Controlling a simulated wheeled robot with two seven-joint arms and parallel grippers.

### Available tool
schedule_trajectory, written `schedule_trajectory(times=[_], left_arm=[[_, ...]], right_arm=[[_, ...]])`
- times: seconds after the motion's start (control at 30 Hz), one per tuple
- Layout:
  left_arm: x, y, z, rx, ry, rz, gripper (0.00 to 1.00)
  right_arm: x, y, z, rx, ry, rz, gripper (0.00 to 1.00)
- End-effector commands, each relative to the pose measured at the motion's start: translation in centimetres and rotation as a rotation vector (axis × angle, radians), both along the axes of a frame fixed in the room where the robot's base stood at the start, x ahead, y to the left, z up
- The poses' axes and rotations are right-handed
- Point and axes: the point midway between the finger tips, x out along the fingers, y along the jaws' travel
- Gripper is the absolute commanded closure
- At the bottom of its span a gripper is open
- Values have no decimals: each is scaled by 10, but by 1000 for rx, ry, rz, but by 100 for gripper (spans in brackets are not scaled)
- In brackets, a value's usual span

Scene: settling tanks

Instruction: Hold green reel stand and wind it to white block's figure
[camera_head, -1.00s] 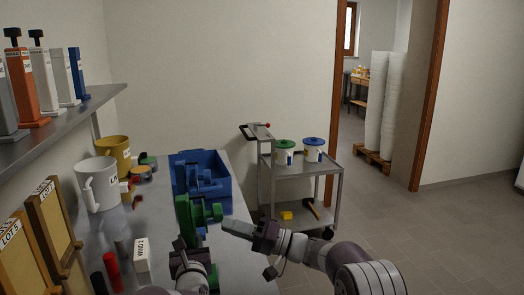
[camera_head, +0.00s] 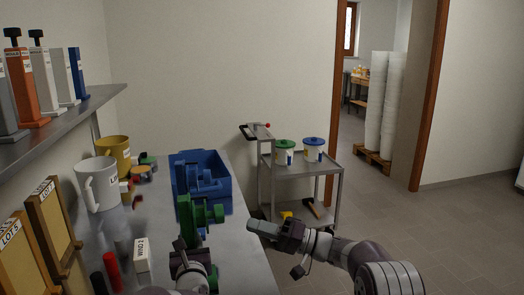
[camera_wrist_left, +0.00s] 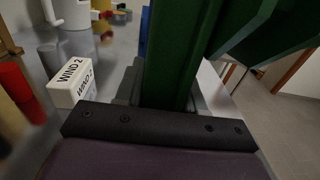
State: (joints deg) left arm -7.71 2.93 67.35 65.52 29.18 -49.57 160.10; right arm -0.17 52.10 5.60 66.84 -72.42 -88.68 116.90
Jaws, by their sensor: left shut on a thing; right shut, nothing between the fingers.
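The green reel stand (camera_head: 189,230) stands on the bench, with its green reel part (camera_head: 213,213) on the right. My left gripper (camera_head: 190,247) is shut on the stand's lower part. In the left wrist view the green stand (camera_wrist_left: 175,60) rises between the fingers and hides much of the scene. The white block (camera_head: 141,255) lies left of the stand and reads "WIND 2"; it also shows in the left wrist view (camera_wrist_left: 71,82). My right gripper (camera_head: 252,226) is shut and empty, right of the reel and apart from it.
A blue bin (camera_head: 225,190) with blue parts stands behind the stand. A white mug (camera_head: 100,185), a yellow mug (camera_head: 115,152) and a red cylinder (camera_head: 113,270) are on the left. A trolley (camera_head: 335,175) with two tubs stands beyond the bench's right edge.

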Motion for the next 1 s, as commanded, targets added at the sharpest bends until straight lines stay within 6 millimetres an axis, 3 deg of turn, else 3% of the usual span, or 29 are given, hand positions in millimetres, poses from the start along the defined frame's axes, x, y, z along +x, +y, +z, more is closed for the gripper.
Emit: schedule_trajectory(times=[0.2, 0.23, 0.3, 0.33, 0.67, 0.77, 1.0], left_arm=[[0, 0, 0, 0, 1, 1, 100], [0, 0, 0, 0, 0, 1, 58], [0, 0, 0, 0, 0, 1, 36], [0, 0, 0, 0, 0, 1, 32], [-5, -1, 1, 0, 0, 0, 32], [-23, -6, 1, -1, -1, -1, 32], [-87, -22, 1, 0, -2, -2, 32]], right_arm=[[0, 0, 0, 0, 0, 0, 100], [0, 0, 0, 0, 0, 0, 100], [0, 0, 0, 0, 0, 0, 100], [0, 0, 0, 0, 0, 0, 100], [0, 0, 0, 0, 0, 0, 100], [0, 1, 0, 0, 0, 0, 100], [0, 0, 0, 0, 0, 0, 100]])
